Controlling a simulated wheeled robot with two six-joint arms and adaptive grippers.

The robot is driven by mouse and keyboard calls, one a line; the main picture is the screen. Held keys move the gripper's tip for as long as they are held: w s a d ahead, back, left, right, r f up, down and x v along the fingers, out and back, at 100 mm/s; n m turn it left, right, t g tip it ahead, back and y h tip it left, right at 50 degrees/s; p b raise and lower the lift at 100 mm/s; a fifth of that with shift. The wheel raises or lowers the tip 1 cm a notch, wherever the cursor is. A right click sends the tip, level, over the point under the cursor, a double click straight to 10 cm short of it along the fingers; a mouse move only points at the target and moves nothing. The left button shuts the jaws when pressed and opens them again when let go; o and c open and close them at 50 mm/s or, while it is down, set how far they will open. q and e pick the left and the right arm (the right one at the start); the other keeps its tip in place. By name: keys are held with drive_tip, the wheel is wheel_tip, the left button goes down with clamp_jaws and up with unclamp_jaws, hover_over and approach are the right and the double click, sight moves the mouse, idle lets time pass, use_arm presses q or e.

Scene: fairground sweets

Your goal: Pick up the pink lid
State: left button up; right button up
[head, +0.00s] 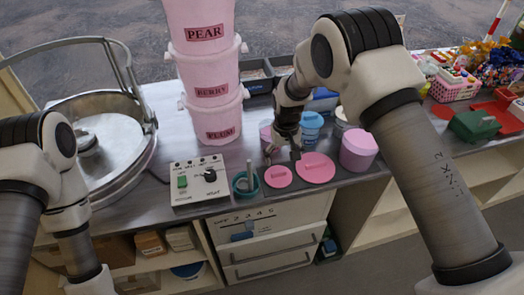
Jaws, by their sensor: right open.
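Two flat pink round lids lie on the metal counter near its front edge: a smaller pink lid (278,178) and a larger pink lid (314,171) just right of it. Each has a small raised piece in the middle. My right gripper (282,158) points down just behind and above the two lids, open, its fingers apart and holding nothing that I can see. Whether a fingertip touches a lid, I cannot tell. My left arm is at the left edge, but its gripper is out of view.
A pink tub (358,152) stands right of the lids, and a blue tub (311,125) behind them. A teal cup (245,185) and a switch box (199,181) stand left. Stacked pink buckets (212,120) rise behind. The counter's front edge is close.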

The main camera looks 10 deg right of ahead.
sight(278, 171)
drive_tip(key=f+p, duration=0.1)
drive_tip(key=f, duration=0.1)
drive_tip(key=f+p, duration=0.1)
drive_tip(key=f, duration=0.1)
drive_tip(key=a+f+p, duration=0.1)
drive_tip(key=f, duration=0.1)
drive_tip(key=shift+w+f, duration=0.15)
drive_tip(key=shift+w, duration=0.25)
drive_tip(key=shift+f, duration=0.25)
drive_tip(key=c, duration=1)
